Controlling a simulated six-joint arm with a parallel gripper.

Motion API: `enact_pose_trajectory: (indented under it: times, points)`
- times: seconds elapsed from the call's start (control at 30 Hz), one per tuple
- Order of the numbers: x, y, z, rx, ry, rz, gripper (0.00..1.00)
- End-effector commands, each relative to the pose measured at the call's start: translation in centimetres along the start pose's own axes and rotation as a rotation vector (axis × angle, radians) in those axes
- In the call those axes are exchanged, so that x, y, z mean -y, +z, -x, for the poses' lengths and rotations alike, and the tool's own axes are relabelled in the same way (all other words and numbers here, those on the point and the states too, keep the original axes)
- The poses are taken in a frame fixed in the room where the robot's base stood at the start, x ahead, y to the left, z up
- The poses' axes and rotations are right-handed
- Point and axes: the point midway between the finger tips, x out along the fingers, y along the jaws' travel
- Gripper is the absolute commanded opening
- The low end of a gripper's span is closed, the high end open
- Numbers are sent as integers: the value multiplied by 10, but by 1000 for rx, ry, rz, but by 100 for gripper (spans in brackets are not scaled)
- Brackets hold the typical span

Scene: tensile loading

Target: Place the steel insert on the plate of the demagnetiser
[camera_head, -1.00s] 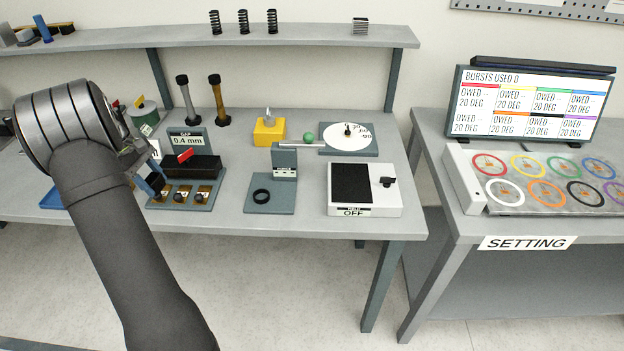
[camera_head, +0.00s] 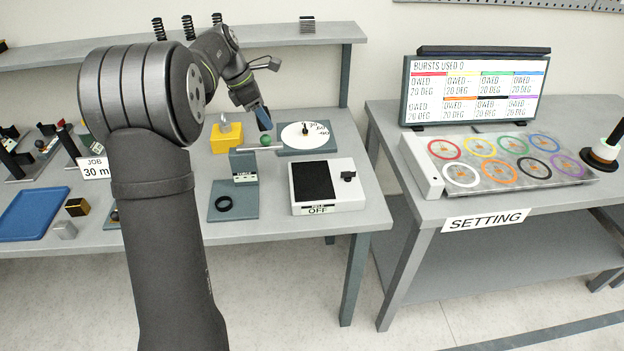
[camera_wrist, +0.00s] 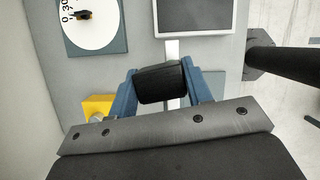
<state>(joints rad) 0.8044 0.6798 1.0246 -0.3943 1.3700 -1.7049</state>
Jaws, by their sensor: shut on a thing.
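The demagnetiser is a white box (camera_head: 335,201) with a black plate (camera_head: 313,182) on top, a black knob and a label reading OFF. Its plate is bare, and it also shows at the top of the wrist view (camera_wrist: 194,14). My gripper (camera_head: 264,119) is above the back of the bench, behind and left of the demagnetiser. In the wrist view its blue fingers (camera_wrist: 160,84) are shut on a dark, rounded block, which I take to be the steel insert (camera_wrist: 161,83).
A blue tray (camera_head: 35,214) lies left. The SETTING table (camera_head: 470,190) stands right, across a gap.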

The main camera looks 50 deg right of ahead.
Motion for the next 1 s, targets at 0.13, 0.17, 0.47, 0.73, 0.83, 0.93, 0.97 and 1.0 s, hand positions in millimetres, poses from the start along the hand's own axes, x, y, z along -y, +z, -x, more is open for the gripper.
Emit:
enact_pose_trajectory:
  times: [0.13, 0.17, 0.47, 0.73, 0.83, 0.93, 0.97, 1.0]
  points:
    - [37, 53, -32, 0, -23, -55, 4]
    - [45, 63, -37, 1, -27, -65, 4]
    - [118, 132, -85, 1, -61, -147, 4]
    - [136, 144, -100, 1, -69, -166, 4]
    - [123, 132, -107, 0, -70, -164, 4]
    - [104, 116, -114, 0, -70, -163, 4]
    - [98, 111, -116, 0, -69, -163, 4]
    - [90, 105, -120, 0, -70, -164, 4]
